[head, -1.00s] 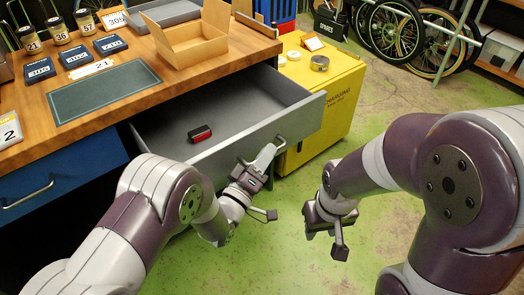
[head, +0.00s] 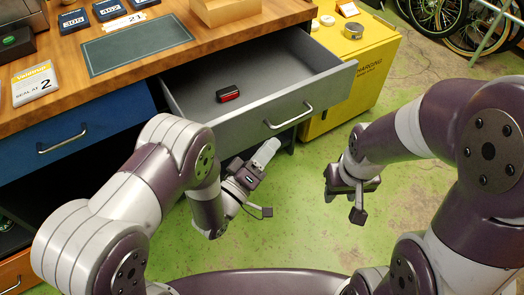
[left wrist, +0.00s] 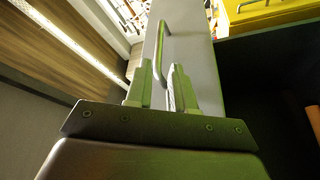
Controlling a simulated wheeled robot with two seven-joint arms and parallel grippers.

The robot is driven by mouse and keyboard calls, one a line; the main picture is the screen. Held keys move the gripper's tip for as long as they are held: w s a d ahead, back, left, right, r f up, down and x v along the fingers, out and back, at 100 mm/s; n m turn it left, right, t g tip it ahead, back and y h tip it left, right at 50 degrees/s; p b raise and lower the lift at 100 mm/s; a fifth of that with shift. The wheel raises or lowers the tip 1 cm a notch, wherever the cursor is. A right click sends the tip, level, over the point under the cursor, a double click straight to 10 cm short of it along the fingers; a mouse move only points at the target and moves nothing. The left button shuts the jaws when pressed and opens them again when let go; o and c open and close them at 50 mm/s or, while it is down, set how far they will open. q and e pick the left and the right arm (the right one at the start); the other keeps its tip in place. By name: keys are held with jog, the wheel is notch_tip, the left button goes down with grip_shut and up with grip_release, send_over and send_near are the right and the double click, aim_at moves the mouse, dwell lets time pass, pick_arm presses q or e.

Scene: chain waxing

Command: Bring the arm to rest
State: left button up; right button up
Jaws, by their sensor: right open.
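My left gripper (head: 266,152) is just in front of the open grey drawer (head: 327,86), below and left of its handle (head: 289,117). The drawer handle (left wrist: 166,45) shows ahead of the fingertips there, and I see no contact. My right gripper (head: 344,203) hangs open and empty over the green floor, right of the left gripper. A small red and black object (head: 228,93) lies in the drawer.
A yellow cabinet (head: 352,75) stands right of the drawer. A shut blue drawer (head: 85,125) is at left.

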pick_arm(q)
jog(key=v, duration=0.3)
jog(key=shift+s+a+f, duration=0.1)
jog(key=shift+s, duration=0.05)
dwell(0.3)
